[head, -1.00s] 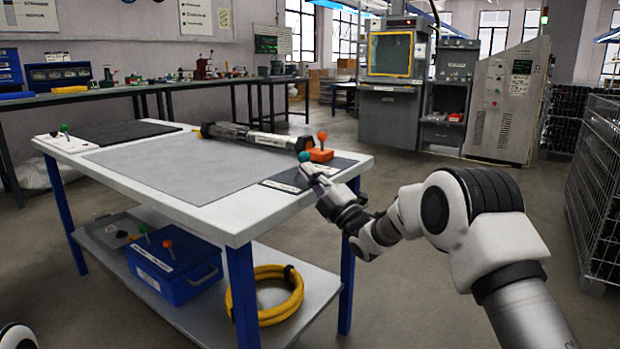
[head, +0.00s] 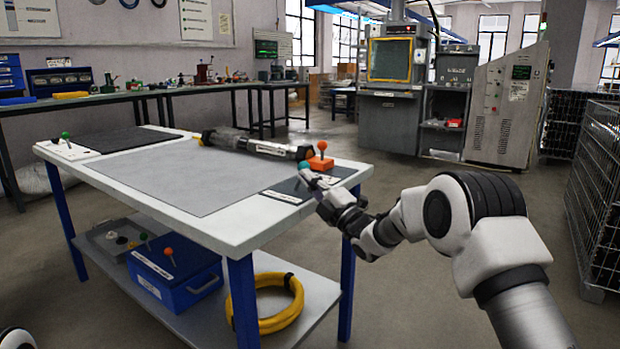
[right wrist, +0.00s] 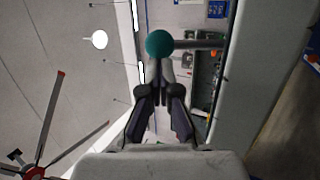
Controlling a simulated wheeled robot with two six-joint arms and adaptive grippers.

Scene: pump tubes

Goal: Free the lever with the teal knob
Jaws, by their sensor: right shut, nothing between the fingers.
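The teal knob (head: 304,166) shows at the right end of the table, just beyond the fingertips of my right gripper (head: 313,180). In the right wrist view the round teal knob (right wrist: 160,44) lies straight ahead of the fingertips, with its grey lever rod (right wrist: 200,44) running to the right. My right gripper (right wrist: 158,76) is shut with nothing between its fingers. Its tips lie close to the knob; I cannot tell whether they touch it. The lever's base is hidden or too small to make out. My left gripper is out of view.
A dark tube (head: 245,143) lies across the table's back, near an orange block with an orange knob (head: 322,146). A green knob (head: 65,135) stands at the left end. The grey mat (head: 190,172) is clear. The shelf below holds a blue box (head: 178,290) and yellow hose (head: 262,325).

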